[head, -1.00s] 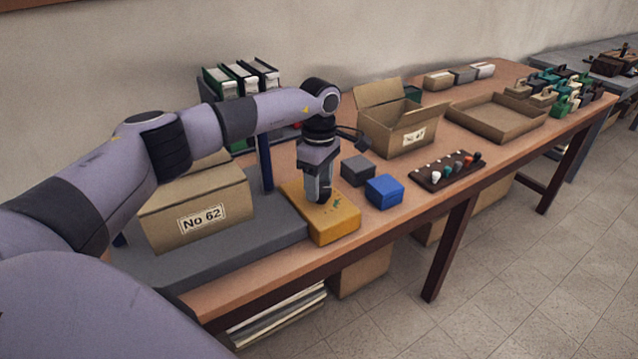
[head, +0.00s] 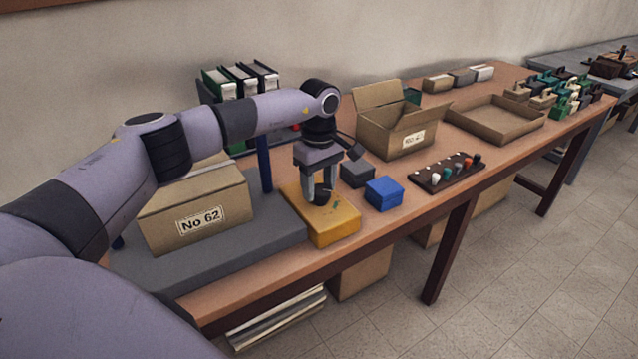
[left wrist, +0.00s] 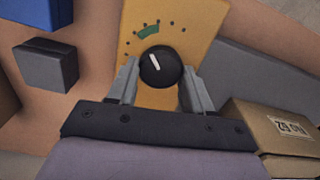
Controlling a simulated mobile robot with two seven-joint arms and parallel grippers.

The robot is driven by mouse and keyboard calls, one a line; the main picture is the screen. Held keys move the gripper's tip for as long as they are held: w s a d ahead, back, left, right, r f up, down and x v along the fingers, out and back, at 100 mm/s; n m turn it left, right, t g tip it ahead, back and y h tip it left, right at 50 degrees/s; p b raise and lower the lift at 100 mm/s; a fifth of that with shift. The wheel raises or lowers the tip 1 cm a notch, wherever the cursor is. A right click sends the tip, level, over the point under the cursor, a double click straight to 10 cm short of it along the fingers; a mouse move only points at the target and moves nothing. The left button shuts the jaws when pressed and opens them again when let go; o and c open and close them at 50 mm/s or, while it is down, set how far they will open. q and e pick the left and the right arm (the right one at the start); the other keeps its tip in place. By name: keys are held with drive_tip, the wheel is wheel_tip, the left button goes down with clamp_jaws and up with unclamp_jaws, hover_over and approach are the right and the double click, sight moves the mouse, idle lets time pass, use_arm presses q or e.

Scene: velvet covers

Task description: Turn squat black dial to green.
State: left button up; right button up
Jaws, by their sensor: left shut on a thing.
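The squat black dial (left wrist: 160,66) sits on a yellow box (left wrist: 178,20), with a white pointer line on its top. In the left wrist view the pointer leans up and left, roughly toward the left end of the green mark (left wrist: 148,31); I cannot tell whether it lines up exactly. Small dark dots run around the dial. My left gripper (left wrist: 160,84) is shut on the dial, one finger at each side. In the head view the dial (head: 321,197) shows between the fingers of my left gripper (head: 320,195). My right gripper is not in view.
A grey box (head: 357,172) and a blue box (head: 384,193) stand right of the yellow box. The carton marked No 62 (head: 195,213) is on the left. An open carton (head: 398,135) and a board with several coloured knobs (head: 447,172) are farther right.

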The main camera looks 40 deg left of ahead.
sight(320, 188)
use_arm(q)
drive_tip(key=shift+r, duration=0.1)
drive_tip(key=o, duration=1)
drive_tip(key=shift+o, duration=0.2)
drive_tip(key=shift+r, duration=3.55)
